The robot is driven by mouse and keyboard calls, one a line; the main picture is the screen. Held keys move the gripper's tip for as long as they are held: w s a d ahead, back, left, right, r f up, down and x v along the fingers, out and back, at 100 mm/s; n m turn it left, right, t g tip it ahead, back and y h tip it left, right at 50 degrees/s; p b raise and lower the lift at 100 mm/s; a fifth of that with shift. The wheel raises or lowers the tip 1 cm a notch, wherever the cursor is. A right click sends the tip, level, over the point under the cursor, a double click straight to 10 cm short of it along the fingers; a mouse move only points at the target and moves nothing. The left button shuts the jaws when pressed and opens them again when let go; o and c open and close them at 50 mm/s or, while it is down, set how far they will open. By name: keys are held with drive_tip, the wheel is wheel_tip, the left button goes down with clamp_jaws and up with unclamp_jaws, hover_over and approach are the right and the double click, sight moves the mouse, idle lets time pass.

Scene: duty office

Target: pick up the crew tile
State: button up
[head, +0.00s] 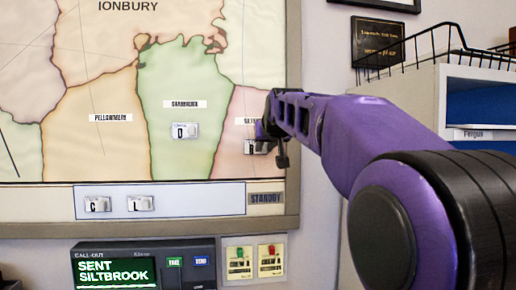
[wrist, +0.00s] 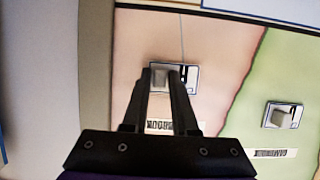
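Several small white letter tiles with raised grey blocks are in view; which one the task means is not marked. One tile (head: 250,147), its letter looking like R, is on the pink map area, partly hidden by my gripper in the head view. In the wrist view this tile (wrist: 189,76) lies at my fingertips (wrist: 164,78). The two dark fingers stand either side of its grey block, and whether they press on it is unclear. My gripper (head: 268,138) also shows in the head view, at the tile's right. A tile marked D (head: 184,131) is on the green area.
Tiles marked C (head: 97,204) and L (head: 141,204) sit on the pale strip below the map, left of a STANDBY label (head: 266,198). A call-out console (head: 145,265) is below the board. A white shelf unit with a wire rack (head: 440,52) is at the right.

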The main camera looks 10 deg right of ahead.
clamp_jaws()
idle(1.1)
